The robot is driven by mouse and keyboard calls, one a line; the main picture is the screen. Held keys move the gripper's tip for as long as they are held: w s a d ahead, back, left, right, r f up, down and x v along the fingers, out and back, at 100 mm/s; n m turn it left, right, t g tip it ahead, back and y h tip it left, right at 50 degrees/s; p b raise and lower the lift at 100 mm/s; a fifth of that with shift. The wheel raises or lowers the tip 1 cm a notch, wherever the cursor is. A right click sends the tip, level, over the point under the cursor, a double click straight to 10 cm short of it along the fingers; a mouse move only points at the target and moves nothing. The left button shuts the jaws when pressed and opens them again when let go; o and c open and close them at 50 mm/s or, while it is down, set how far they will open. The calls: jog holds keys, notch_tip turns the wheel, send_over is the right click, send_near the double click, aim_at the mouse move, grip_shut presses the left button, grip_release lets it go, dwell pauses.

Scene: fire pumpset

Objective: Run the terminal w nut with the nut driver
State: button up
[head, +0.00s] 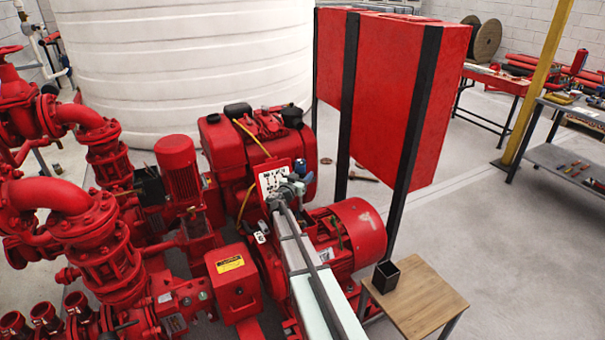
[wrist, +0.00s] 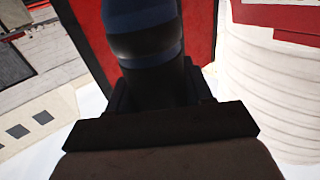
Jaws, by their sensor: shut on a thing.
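My gripper (head: 290,190) is at the far end of my arm, over the red motor, in front of a pale terminal board (head: 270,182) with dark terminals. In the wrist view my gripper (wrist: 157,92) is shut on a dark blue and black cylindrical handle, which I take to be the nut driver (wrist: 143,40). The handle runs up out of the picture. The driver's tip and the terminal w nut cannot be made out. Whether the driver touches a terminal cannot be told.
Red motor (head: 350,235) and engine (head: 240,150) crowd around the arm. A tall red cabinet (head: 385,90) on dark posts stands behind. A small wooden table (head: 420,298) with a black cup (head: 386,275) is front right. Red pipes fill the left.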

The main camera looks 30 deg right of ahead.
jog(key=shift+f, duration=4)
dwell(0.9)
jog(key=shift+r, duration=3.05)
jog(key=shift+s, duration=0.1)
